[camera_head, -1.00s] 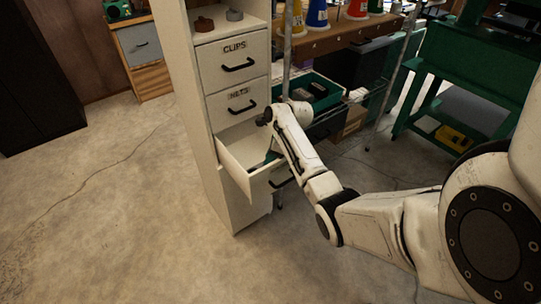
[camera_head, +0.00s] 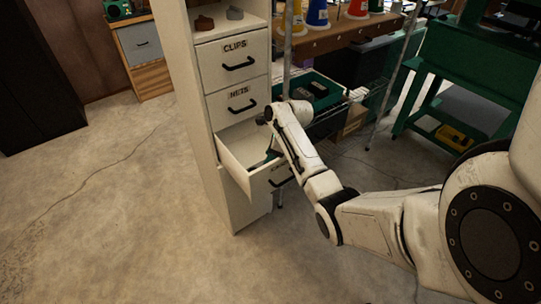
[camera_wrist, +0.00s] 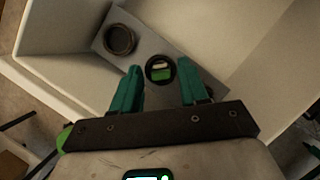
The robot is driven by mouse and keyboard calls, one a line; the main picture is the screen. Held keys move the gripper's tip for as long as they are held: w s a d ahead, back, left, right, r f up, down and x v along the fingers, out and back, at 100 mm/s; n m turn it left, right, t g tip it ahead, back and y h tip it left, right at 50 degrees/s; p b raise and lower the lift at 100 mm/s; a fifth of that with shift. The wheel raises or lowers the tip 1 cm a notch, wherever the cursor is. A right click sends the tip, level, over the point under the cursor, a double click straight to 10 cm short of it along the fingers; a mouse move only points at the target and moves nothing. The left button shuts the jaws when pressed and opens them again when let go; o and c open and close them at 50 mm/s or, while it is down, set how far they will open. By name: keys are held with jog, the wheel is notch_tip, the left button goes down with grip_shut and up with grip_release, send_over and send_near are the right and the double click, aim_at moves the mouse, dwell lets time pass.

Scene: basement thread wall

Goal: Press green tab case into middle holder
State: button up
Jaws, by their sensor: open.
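The green tab case (camera_wrist: 160,74) is a round dark case with a green face, seen from above in the wrist view. It lies at the middle of a grey holder strip (camera_wrist: 146,46) on the drawer floor; how deep it sits I cannot tell. A dark round ring-shaped holder (camera_wrist: 120,40) stands on the strip to its left. The strip's right part is hidden by my gripper (camera_wrist: 160,67). My gripper is open, its two teal fingers on either side of the case, with gaps visible. In the head view my gripper (camera_head: 267,158) reaches into the open drawer.
The open white drawer (camera_head: 236,160) has walls close around my gripper. Shut drawers marked CLIPS (camera_head: 232,61) and NETS (camera_head: 238,101) are above it. A metal rack post (camera_head: 288,45) and a dark green tray (camera_head: 318,92) stand right behind. The floor at left is clear.

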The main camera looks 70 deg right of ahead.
jog(key=a+p+v, duration=0.1)
jog(key=v, duration=0.9)
jog(key=shift+s+d+r, duration=0.2)
jog(key=shift+d+r, duration=0.15)
jog(key=shift+d, duration=0.15)
